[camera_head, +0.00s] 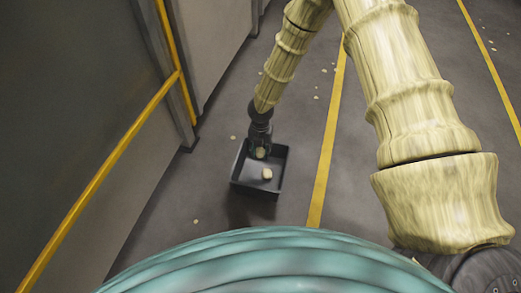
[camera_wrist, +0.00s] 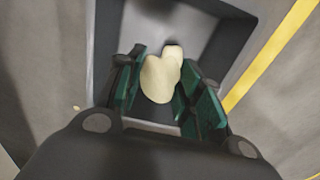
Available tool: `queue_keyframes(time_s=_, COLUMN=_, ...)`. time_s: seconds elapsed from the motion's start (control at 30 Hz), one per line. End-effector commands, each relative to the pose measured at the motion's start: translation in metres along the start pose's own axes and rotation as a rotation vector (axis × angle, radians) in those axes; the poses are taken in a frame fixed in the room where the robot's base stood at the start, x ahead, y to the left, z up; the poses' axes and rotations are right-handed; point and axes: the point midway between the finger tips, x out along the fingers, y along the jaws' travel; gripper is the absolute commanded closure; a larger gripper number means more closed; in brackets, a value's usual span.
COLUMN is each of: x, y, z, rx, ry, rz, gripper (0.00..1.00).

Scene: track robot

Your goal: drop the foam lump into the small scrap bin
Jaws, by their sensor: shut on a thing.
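A pale cream foam lump (camera_wrist: 158,80) is between the green fingers of my gripper (camera_wrist: 160,90), which is shut on it. In the head view my gripper (camera_head: 260,152) is over the back part of a small dark open bin (camera_head: 257,191), with the held lump (camera_head: 260,153) at its tip. A second cream lump (camera_head: 267,174) shows inside the bin, to the right of the held one. It also shows in the wrist view (camera_wrist: 173,53), partly hidden behind the held lump. The exact height of the held lump above the bin floor cannot be told.
A grey wall with a yellow rail (camera_head: 108,163) stands on the left. A yellow floor line (camera_head: 328,140) runs to the right of the bin. Several small pale bits (camera_head: 196,221) lie scattered on the grey floor. The floor around the bin is otherwise clear.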

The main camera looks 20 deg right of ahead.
Motion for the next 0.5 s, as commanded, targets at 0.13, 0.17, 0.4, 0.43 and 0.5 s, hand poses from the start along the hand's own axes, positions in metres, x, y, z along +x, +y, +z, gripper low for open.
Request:
queue_keyframes(time_s=0.13, x=0.020, y=0.000, z=0.000, rx=0.001, ry=0.000, rz=0.000, gripper=0.76)
queue_keyframes(time_s=0.17, x=0.023, y=0.000, z=0.000, rx=0.001, ry=0.000, rz=0.000, gripper=0.76)
queue_keyframes(time_s=0.4, x=0.038, y=0.000, z=0.000, rx=0.001, ry=0.000, rz=0.000, gripper=0.76)
queue_keyframes(time_s=0.43, x=0.039, y=0.000, z=0.000, rx=0.001, ry=0.000, rz=0.000, gripper=0.76)
queue_keyframes(time_s=0.5, x=0.039, y=0.000, z=0.000, rx=0.001, ry=0.000, rz=0.000, gripper=0.76)
